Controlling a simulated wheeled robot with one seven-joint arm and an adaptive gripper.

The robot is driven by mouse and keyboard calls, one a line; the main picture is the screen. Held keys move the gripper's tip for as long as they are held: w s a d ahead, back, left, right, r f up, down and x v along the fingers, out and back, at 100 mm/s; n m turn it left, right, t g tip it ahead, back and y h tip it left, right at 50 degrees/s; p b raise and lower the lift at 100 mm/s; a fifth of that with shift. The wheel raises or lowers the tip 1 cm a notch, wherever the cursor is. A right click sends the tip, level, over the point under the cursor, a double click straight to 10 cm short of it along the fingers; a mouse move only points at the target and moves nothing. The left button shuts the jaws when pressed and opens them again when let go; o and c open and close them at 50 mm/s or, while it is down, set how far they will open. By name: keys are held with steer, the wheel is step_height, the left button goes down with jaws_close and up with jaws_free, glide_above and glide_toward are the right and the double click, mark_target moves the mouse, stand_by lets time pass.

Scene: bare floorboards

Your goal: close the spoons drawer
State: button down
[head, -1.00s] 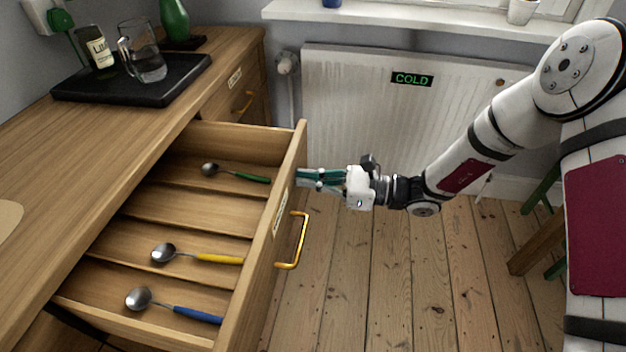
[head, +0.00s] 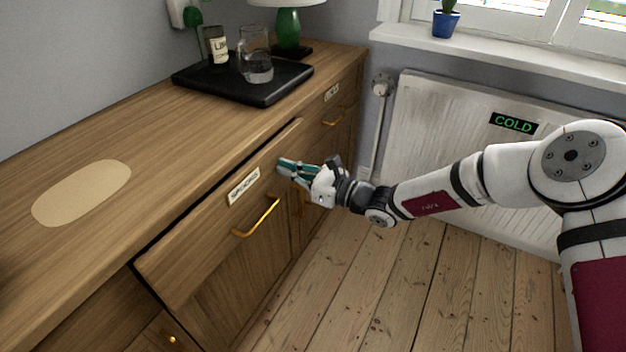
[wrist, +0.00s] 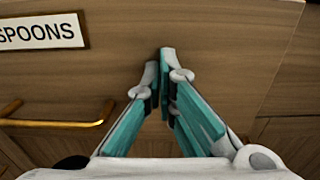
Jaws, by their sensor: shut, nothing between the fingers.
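The spoons drawer (head: 215,225) is a wooden front with a brass handle (head: 256,216) and a white label (head: 244,186). In the head view its front stands almost flush with the cabinet, with a thin dark gap along its top edge. Its inside and the spoons are hidden. In the wrist view the label (wrist: 42,32) reads SPOONS and the handle (wrist: 60,122) is at the left. My gripper (head: 281,167) is shut and empty, its fingertips at the right part of the drawer front, right of the handle. In the wrist view the fingertips (wrist: 161,58) meet against or very near the wood.
A black tray (head: 205,91) with a jug (head: 255,66) and a labelled bottle (head: 217,46) sits on the counter (head: 150,130). Another drawer with a brass handle (head: 340,116) is farther right. A white radiator (head: 440,125) marked COLD stands behind my arm. The floorboards (head: 400,290) are clear.

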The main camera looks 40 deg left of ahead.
mark_target(275, 165)
steer(key=x, duration=0.3)
steer(key=shift+a, duration=0.2)
steer(key=shift+s+a, duration=0.1)
steer(key=shift+r, duration=0.1)
steer(key=shift+d, duration=0.4)
steer(key=p+v, duration=0.3)
steer(key=v, duration=1)
steer(key=shift+w+d, duration=0.25)
steer(key=shift+w, duration=0.05)
